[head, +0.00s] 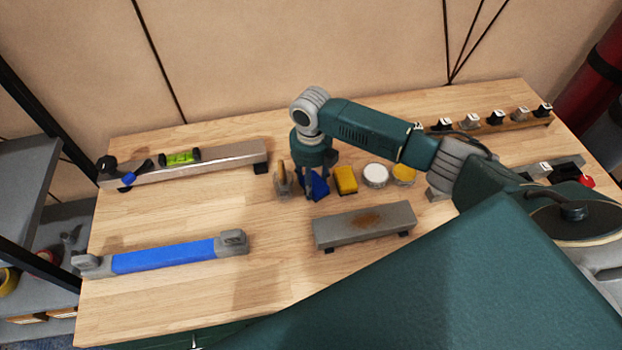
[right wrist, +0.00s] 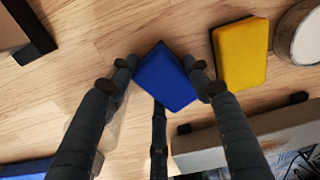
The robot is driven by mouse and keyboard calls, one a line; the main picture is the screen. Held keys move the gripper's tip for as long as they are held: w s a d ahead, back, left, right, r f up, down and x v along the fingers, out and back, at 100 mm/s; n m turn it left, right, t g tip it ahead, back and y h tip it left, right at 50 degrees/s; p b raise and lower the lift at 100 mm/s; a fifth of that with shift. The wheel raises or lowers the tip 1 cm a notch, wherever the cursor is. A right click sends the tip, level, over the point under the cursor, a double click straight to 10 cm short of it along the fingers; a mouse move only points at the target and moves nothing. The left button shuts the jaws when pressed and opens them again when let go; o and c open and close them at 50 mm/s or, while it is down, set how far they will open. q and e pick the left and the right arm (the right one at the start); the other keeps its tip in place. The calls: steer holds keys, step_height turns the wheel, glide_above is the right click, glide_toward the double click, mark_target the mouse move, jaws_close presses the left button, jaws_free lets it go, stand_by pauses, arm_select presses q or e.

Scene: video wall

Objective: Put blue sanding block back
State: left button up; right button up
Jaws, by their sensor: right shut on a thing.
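The blue sanding block (head: 320,187) is between the fingers of my right gripper (head: 311,188), near the middle of the wooden table (head: 215,210). In the right wrist view the block (right wrist: 168,77) sits cornerwise between the fingertips of my right gripper (right wrist: 162,76), which is shut on it. The fingers cover part of it in the head view. I cannot tell whether its underside touches the table. A yellow block (head: 345,180) lies just right of it and also shows in the right wrist view (right wrist: 240,53). My left gripper is not in view.
A small upright item (head: 283,180) stands close left of the gripper. A white round tin (head: 375,175) and a yellow one (head: 404,174) stand right. A grey stained bar (head: 337,234) lies in front. A blue-and-grey bar (head: 165,256) lies front left, with clear wood between.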

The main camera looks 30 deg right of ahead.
steer(key=shift+f, duration=0.1)
steer(key=o, duration=1)
steer(key=shift+r, duration=0.6)
step_height(320, 180, up, 11)
steer(key=shift+r+b, duration=0.1)
steer(key=shift+b, duration=0.85)
